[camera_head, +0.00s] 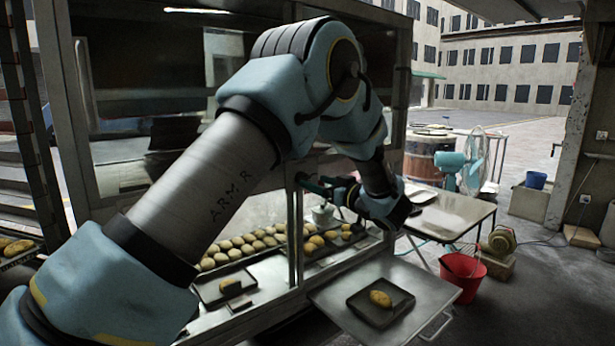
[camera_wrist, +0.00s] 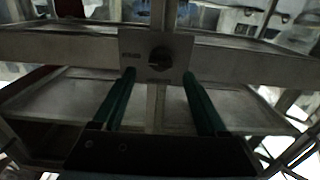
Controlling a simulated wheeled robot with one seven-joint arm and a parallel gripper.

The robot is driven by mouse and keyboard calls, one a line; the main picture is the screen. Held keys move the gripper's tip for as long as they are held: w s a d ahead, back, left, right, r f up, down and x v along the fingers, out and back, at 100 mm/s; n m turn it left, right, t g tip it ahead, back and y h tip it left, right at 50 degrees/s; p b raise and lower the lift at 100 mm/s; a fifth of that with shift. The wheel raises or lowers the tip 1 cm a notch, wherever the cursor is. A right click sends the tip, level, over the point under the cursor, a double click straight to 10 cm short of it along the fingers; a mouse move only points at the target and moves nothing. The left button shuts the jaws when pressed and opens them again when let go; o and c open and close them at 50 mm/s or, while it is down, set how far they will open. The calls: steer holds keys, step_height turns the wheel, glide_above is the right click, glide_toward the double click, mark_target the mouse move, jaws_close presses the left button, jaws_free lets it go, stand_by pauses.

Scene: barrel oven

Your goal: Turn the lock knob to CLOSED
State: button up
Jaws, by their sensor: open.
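The lock knob (camera_wrist: 159,58) is a small dark round knob on a square metal plate (camera_wrist: 133,45) in the wrist view. The plate sits on a metal bar, with small unreadable marks left of the knob. My gripper (camera_wrist: 159,75) is open, its two green fingers pointing at the plate. One fingertip is left and one right of the knob, slightly below it in the picture. I cannot tell whether they touch the plate. In the head view my gripper (camera_head: 318,187) is at the cabinet's front post, partly behind my arm. The knob cannot be made out there.
A glass-fronted cabinet (camera_head: 292,240) holds rows of buns. A pull-out metal shelf (camera_head: 335,305) with a dark tray (camera_head: 376,315) and one bun juts out below my gripper. To the right are a metal table (camera_head: 455,213), a red bucket (camera_head: 463,275) and a fan (camera_head: 474,160).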

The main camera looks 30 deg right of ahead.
mark_target(307, 178)
steer(key=shift+w+a+p, duration=0.2)
steer(key=shift+w+p, duration=0.05)
steer(key=shift+w, duration=0.85)
steer(key=shift+w+a+p, duration=0.2)
steer(key=shift+w, duration=0.9)
jaws_close()
